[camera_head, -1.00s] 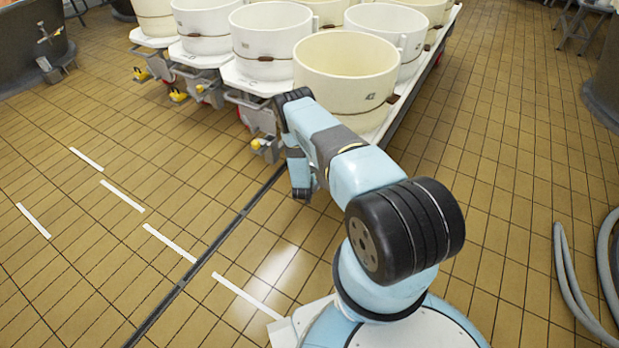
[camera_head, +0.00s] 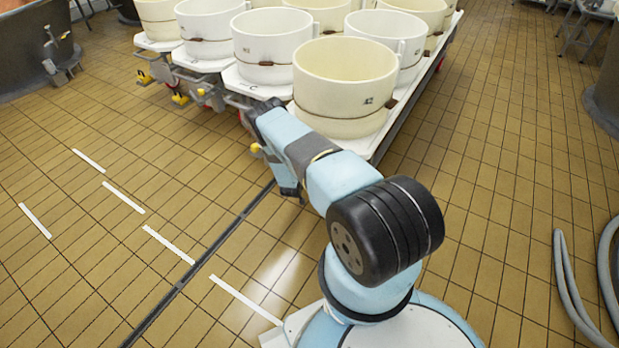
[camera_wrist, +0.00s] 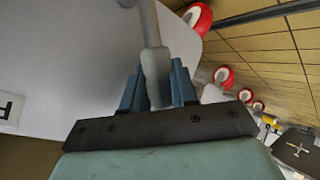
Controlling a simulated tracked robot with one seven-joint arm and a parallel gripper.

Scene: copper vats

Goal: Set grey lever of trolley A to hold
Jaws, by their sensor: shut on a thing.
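The grey lever (camera_wrist: 155,52) is a rounded rod with a thicker end in the wrist view. My gripper (camera_wrist: 158,82) has its blue fingers on either side of the thick end and is shut on it. A pale trolley panel (camera_wrist: 75,55) fills the left of that view, with a cut-off letter label (camera_wrist: 10,106) that I cannot read for sure. In the head view, the nearest trolley (camera_head: 362,148) carries a cream tub (camera_head: 345,85). My arm reaches to its front left corner and hides the lever and my fingers there.
More trolleys with white tubs (camera_head: 273,45) stand close behind and to the left, with yellow-tipped parts (camera_head: 180,99) low at their fronts. Grey hoses (camera_head: 570,285) lie at the right. A dark vat (camera_head: 35,60) stands at far left. The tiled floor in front is clear.

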